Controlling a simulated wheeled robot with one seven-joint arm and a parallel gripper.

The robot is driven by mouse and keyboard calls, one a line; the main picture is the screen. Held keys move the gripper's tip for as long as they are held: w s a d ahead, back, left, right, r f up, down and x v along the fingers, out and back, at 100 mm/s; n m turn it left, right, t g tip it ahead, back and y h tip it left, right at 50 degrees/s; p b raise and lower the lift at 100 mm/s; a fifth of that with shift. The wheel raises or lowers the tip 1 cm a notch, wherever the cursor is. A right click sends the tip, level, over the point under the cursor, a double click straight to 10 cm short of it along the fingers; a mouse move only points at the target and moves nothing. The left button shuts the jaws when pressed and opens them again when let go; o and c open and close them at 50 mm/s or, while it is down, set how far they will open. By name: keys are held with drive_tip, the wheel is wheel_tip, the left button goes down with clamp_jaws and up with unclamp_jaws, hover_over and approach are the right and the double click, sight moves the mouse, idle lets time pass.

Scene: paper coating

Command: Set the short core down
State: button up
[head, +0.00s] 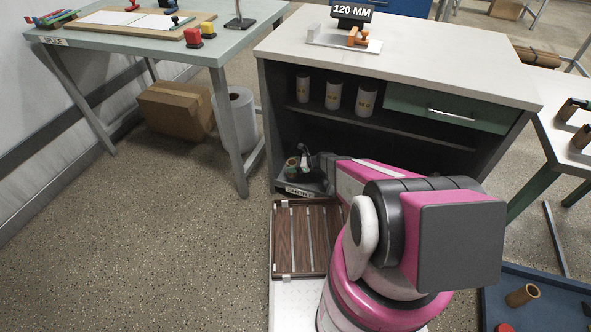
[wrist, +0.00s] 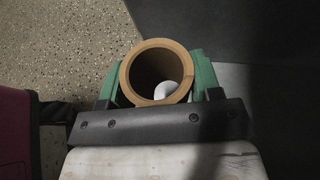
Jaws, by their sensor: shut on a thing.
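The short core is a brown cardboard tube; in the wrist view its round open end (wrist: 158,43) faces the camera. My gripper (wrist: 156,76) has its green fingers shut on the core's left and right sides. A white rounded thing shows through the core's bore. In the head view my gripper (head: 299,166) is low at the cabinet's open left front, with the core (head: 291,162) small between its fingers. A small label (head: 299,191) sits just below, too small to read surely. Whether the core touches the surface beneath it cannot be told.
The cabinet (head: 450,68) has white rolls (head: 334,94) on its upper shelf and a 120 MM sign (head: 352,11) on top. A slatted wooden tray (head: 307,238) lies in front. A splice table (head: 235,52) stands left.

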sight(295, 163)
drive_tip(key=w, duration=0.1)
drive_tip(key=w+d+f, duration=0.1)
drive_tip(key=w+f, duration=0.1)
drive_tip(key=shift+w+d+f, duration=0.1)
drive_tip(key=shift+w+d, duration=0.05)
drive_tip(key=shift+d, duration=0.15)
drive_tip(key=shift+f, duration=1.9)
drive_tip(key=shift+f, duration=0.2)
drive_tip(key=o, duration=0.9)
drive_tip(key=shift+o, duration=0.2)
drive_tip(key=shift+r, duration=0.15)
